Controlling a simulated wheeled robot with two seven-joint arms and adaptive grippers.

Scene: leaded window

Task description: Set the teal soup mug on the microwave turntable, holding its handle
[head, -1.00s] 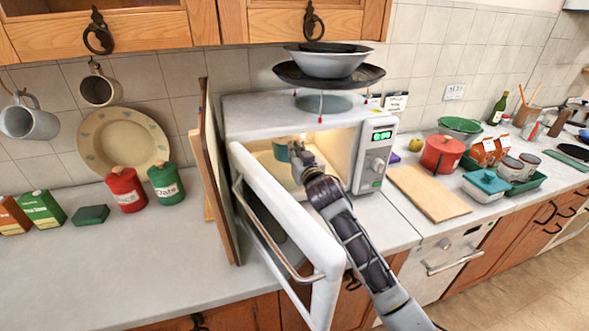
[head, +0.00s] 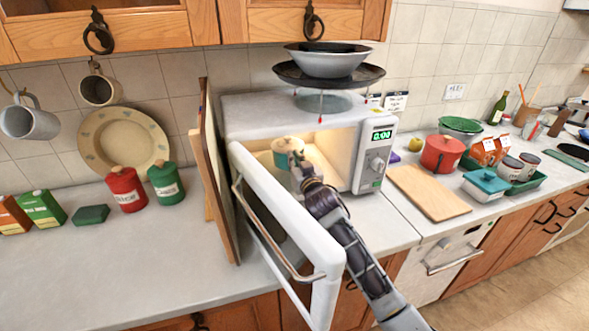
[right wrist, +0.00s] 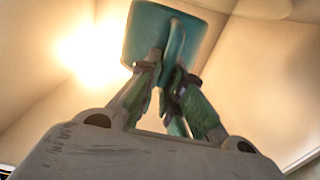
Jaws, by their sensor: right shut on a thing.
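The teal soup mug (head: 287,150) is inside the lit microwave (head: 240,107), toward its left side; its pale top faces up. My right gripper (head: 297,163) reaches in through the open front and is shut on the mug's handle. The right wrist view shows the teal mug (right wrist: 160,37) ahead, with the fingers (right wrist: 174,85) closed around its handle. The turntable cannot be made out, so I cannot tell whether the mug touches it. My left gripper is not in view.
The white microwave door (head: 290,225) stands open toward the front left, close beside my right arm. A wooden board (head: 209,170) stands left of the microwave. A bowl and dark pan (head: 328,73) sit on a rack on top. A cutting board (head: 430,192) lies to the right.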

